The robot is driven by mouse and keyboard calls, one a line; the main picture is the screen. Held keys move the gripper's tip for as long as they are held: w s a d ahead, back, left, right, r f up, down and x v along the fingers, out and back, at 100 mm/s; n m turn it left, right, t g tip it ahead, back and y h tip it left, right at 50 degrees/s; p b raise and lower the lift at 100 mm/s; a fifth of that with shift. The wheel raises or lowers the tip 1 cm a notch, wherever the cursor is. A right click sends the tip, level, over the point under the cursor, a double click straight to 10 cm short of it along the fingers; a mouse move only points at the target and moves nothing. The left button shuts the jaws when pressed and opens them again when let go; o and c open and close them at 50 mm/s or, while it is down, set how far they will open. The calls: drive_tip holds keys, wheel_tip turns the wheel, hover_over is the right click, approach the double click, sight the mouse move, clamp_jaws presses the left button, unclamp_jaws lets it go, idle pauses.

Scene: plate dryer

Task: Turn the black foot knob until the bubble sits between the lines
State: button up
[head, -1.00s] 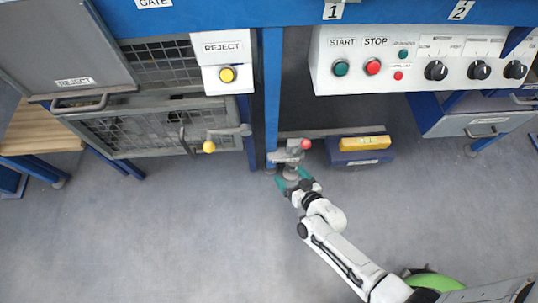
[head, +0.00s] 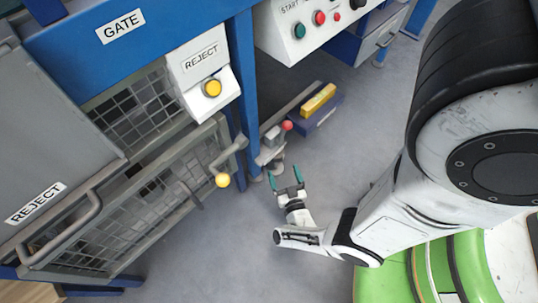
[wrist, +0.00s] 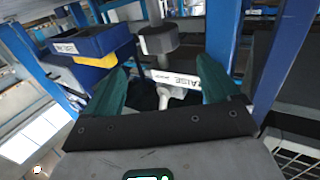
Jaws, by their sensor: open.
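A yellow spirit level (head: 318,99) lies on a dark blue block beside the machine's leg; its bubble is too small to read. The grey foot assembly (head: 268,154) stands by that leg, with a red ball on a lever (head: 287,126). I cannot clearly pick out the black knob in the head view. My gripper (head: 287,181) is open and empty, its green fingers apart and just short of the foot. In the wrist view a dark grey round part (wrist: 158,40), perhaps the knob, is beyond the fingertips, near a white label reading RAISE (wrist: 185,80).
The blue leg (head: 245,90) rises left of the foot. The reject button box (head: 203,75) and start/stop panel (head: 285,40) hang above. The floor around my gripper is clear.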

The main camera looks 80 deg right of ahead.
sight(279, 158)
drive_tip(key=b+x, duration=0.2)
drive_tip(key=x, duration=0.6)
drive_tip(key=shift+w+d+b, duration=0.15)
drive_tip(key=shift+w+b, duration=0.05)
drive_tip(key=shift+b, duration=0.1)
drive_tip(key=shift+x, duration=0.8)
drive_tip(key=shift+r, duration=0.1)
drive_tip(key=c, duration=1)
drive_tip(key=shift+o, duration=0.2)
